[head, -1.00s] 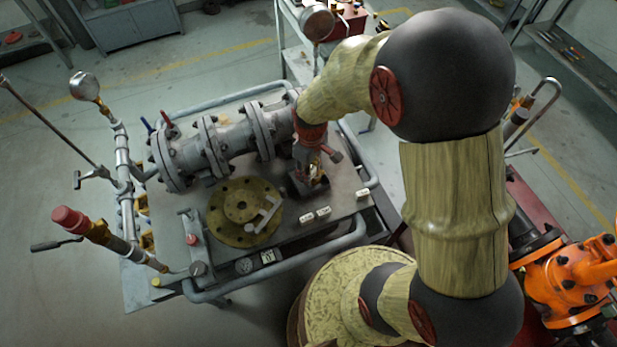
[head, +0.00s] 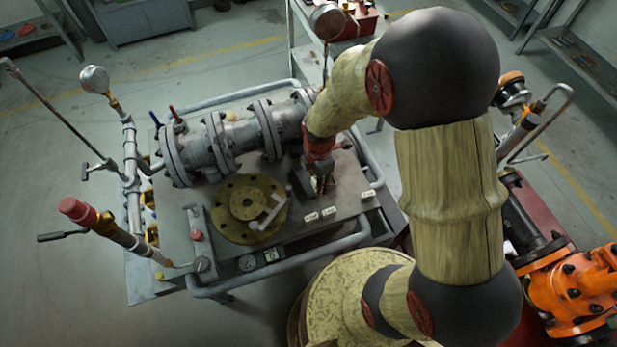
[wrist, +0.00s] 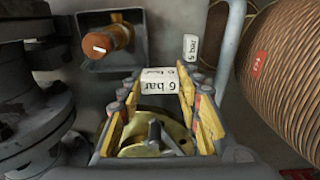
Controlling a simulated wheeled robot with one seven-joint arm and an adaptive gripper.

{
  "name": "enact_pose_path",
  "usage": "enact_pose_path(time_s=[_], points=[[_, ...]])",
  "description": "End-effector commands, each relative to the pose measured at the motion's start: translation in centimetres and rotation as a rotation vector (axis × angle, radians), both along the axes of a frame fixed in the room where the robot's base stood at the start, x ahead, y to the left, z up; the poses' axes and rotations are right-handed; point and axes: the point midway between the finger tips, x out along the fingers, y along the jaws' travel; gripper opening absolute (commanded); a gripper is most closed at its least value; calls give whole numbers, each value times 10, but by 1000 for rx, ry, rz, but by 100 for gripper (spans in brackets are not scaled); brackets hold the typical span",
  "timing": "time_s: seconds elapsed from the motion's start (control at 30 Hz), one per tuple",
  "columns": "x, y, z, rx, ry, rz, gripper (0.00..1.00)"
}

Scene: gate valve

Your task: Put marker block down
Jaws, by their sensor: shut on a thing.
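The marker block (wrist: 160,87) is small and white with "6 bar" printed on it. In the wrist view it sits between the fingertips of my gripper (wrist: 156,92), which is shut on it. In the head view my gripper (head: 323,183) points down at the right part of the bench top, right of the brass flange (head: 248,200). There the held block is too small and covered to make out. I cannot tell whether it touches the bench.
White label blocks (head: 311,217) (head: 328,211) (head: 368,193) lie near the bench's front and right edges. A grey flanged pipe (head: 235,136) runs behind. A square holder (wrist: 88,52) with an orange-brown cylinder stands near the gripper. A rail (head: 300,256) edges the front.

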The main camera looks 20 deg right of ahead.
Motion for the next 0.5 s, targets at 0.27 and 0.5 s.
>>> enact_pose_path(time_s=[0.27, 0.5], points=[[54, 2, -41, 0, 3, -1, 14], [78, 2, -67, 0, 1, -2, 14]])
